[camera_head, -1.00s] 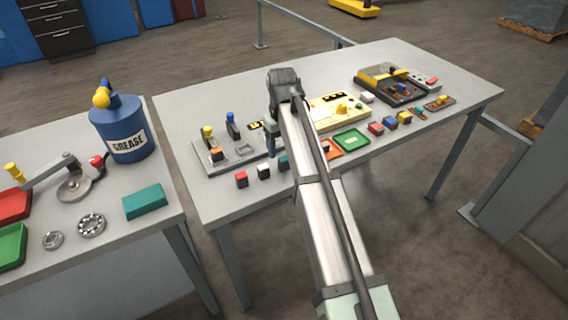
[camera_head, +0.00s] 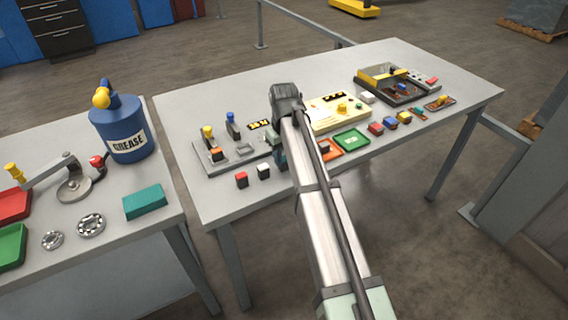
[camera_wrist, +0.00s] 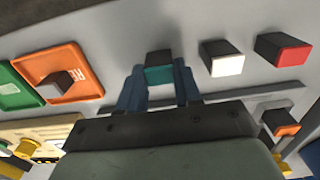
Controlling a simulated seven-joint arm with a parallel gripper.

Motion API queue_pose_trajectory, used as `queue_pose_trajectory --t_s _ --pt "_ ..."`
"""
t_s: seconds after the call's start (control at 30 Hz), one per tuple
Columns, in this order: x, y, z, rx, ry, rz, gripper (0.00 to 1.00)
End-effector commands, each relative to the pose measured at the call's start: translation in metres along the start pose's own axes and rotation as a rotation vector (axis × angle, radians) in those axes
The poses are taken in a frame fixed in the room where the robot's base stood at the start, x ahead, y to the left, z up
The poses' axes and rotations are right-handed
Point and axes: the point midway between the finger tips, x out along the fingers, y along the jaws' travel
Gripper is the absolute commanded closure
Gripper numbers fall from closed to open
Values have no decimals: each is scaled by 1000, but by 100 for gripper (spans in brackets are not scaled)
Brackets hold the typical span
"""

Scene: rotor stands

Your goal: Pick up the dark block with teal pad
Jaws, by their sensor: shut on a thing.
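The dark block with teal pad (camera_wrist: 160,73) is between the two fingers of my gripper (camera_wrist: 159,88) in the wrist view, with its teal face toward the camera. The fingers touch its two sides, so my gripper is shut on it. I cannot tell whether the block is lifted off the table.
A white-padded block (camera_head: 263,170) and a red-padded block (camera_head: 241,180) stand just left of my gripper. An orange tray (camera_head: 329,150) and a green tray (camera_head: 352,141) lie to its right. A grey fixture plate (camera_head: 213,168) with levers is behind and left.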

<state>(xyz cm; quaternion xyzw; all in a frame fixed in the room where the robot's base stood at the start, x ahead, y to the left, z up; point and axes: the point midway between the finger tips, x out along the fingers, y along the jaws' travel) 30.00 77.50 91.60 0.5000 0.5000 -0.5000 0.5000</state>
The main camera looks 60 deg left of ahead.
Motion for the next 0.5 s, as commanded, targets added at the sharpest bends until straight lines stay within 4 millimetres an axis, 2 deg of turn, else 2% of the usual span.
queue_pose_trajectory --t_s 0.03,0.2,0.5 --pt "0 0 0 0 0 0 82" --pt "0 0 0 0 0 0 97" --pt "-5 0 0 0 1 0 97"
